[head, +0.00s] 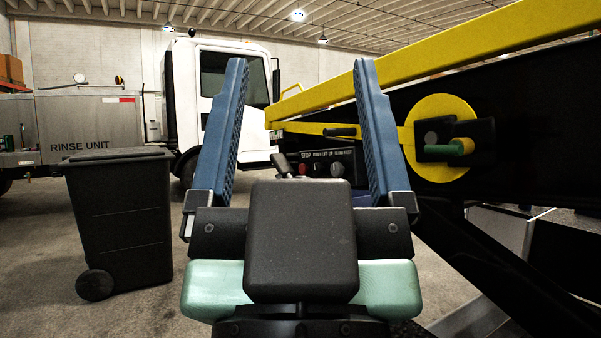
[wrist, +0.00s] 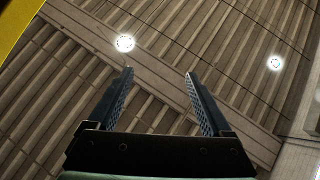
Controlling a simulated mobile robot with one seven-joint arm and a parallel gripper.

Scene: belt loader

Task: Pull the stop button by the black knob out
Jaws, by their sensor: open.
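The stop button (head: 304,170) is a small red button under the word STOP on a dark control panel (head: 348,157), seen in the head view between my fingers. A dark round knob (head: 337,170) is at the right on the same panel, with a smaller control between them. My gripper (head: 301,65) is open and empty, its two blue fingers upright and wide apart, framing the panel in the picture but not touching it. In the wrist view, my gripper (wrist: 159,74) points at the ceiling; neither button nor panel shows there. The panel's lower part is hidden behind my gripper.
The belt loader's yellow rail (head: 450,45) and black side fill the right, with a yellow disc (head: 440,105) and protruding handle. A white truck (head: 215,85) stands behind. A black wheeled bin (head: 118,220) and a rinse unit (head: 85,125) are left. Floor between bin and gripper is clear.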

